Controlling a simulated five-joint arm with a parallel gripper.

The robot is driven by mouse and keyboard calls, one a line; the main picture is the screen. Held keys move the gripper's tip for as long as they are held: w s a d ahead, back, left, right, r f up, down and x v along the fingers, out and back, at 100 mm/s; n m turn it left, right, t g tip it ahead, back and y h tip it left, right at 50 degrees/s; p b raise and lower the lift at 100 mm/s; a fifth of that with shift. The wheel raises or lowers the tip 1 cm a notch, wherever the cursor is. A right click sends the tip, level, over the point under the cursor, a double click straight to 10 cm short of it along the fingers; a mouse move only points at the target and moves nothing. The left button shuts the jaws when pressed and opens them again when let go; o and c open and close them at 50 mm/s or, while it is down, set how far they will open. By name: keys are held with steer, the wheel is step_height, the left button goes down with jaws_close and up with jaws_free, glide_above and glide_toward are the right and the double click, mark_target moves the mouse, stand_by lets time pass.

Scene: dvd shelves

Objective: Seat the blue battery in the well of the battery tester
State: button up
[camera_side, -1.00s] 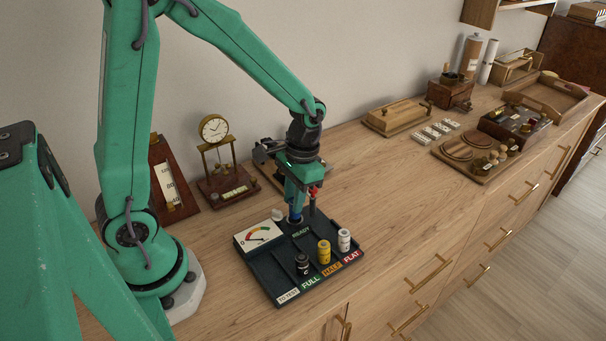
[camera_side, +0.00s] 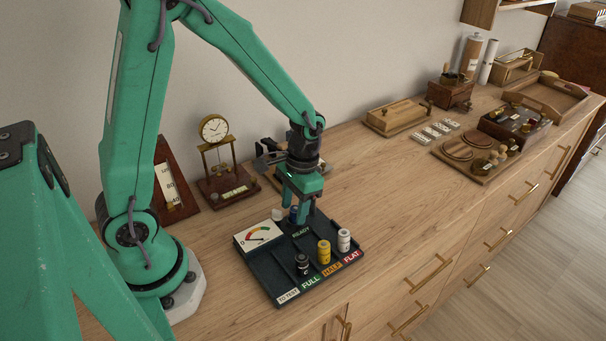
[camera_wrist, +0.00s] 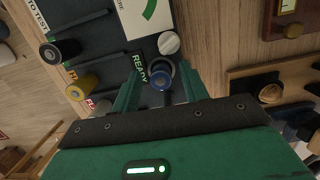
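The blue battery (camera_wrist: 161,79) stands upright in a round grey ring, the well, beside the READY label of the battery tester (camera_side: 262,276). It also shows in the side view (camera_side: 293,212), partly hidden by a finger. My gripper (camera_wrist: 158,76) is open, with one finger on each side of the battery. Gaps show between the battery and both fingers in the wrist view. In the side view my gripper (camera_side: 301,212) is low over the tester's back edge. How deep the battery sits is hard to see.
A black battery (camera_side: 302,264), a yellow battery (camera_side: 324,251) and a white battery (camera_side: 344,240) stand along the tester's labelled lanes. A white knob (camera_wrist: 168,43) is close to the well. A clock (camera_side: 214,130) stands behind left.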

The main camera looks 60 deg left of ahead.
steer(key=shift+r, duration=0.15)
step_height(320, 180, up, 12)
steer(key=w, duration=0.2)
stand_by(0.5)
stand_by(0.5)
steer(key=s+r+t, duration=0.7)
steer(key=s+r, duration=0.1)
steer(key=s, duration=0.3)
steer(key=shift+a, duration=0.4)
steer(key=shift+w, duration=0.15)
steer(key=shift+c, duration=0.3)
stand_by(0.6)
